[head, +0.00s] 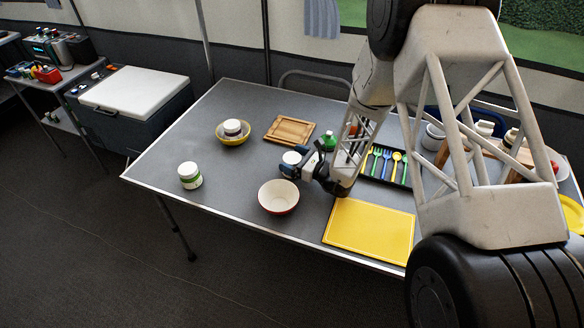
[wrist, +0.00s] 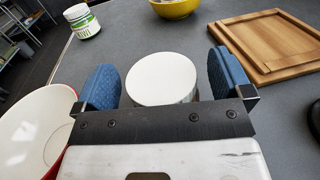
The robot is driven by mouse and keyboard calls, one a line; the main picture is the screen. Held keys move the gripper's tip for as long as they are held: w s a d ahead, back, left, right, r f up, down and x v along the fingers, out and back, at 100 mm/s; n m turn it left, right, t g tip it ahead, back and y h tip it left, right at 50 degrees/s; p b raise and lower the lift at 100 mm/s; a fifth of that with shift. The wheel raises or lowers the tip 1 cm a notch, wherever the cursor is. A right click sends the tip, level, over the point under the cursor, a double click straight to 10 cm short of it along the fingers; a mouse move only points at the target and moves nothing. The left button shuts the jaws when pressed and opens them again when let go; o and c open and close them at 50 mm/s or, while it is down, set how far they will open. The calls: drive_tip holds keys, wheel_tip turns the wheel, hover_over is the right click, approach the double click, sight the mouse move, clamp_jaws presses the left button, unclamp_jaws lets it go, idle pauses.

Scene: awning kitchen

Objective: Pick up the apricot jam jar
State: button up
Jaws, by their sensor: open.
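A white-lidded jar (head: 291,157) stands on the grey table, directly in front of my gripper (head: 303,160). In the wrist view its round white lid (wrist: 161,77) lies between the two blue finger pads of my gripper (wrist: 164,78), with a gap on each side. The gripper is open and holds nothing. The jar's label is hidden, so I cannot read whether it is apricot jam. Another white-lidded jar with a green label (head: 189,175) stands farther left; it also shows in the wrist view (wrist: 82,21). A third light-lidded jar (head: 232,128) sits in the yellow bowl.
A white bowl with a red outside (head: 265,197) stands close beside the gripper. The yellow bowl (head: 221,138), a wooden board (head: 274,132), a yellow board (head: 345,235) and a cutlery tray (head: 376,178) are around. The table's left part is mostly clear.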

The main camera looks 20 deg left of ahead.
sight(293, 158)
idle(0.3)
drive_tip(key=c, duration=1.2)
drive_tip(key=shift+o, duration=0.2)
drive_tip(key=shift+r, duration=0.1)
drive_tip(key=shift+r, duration=4.9)
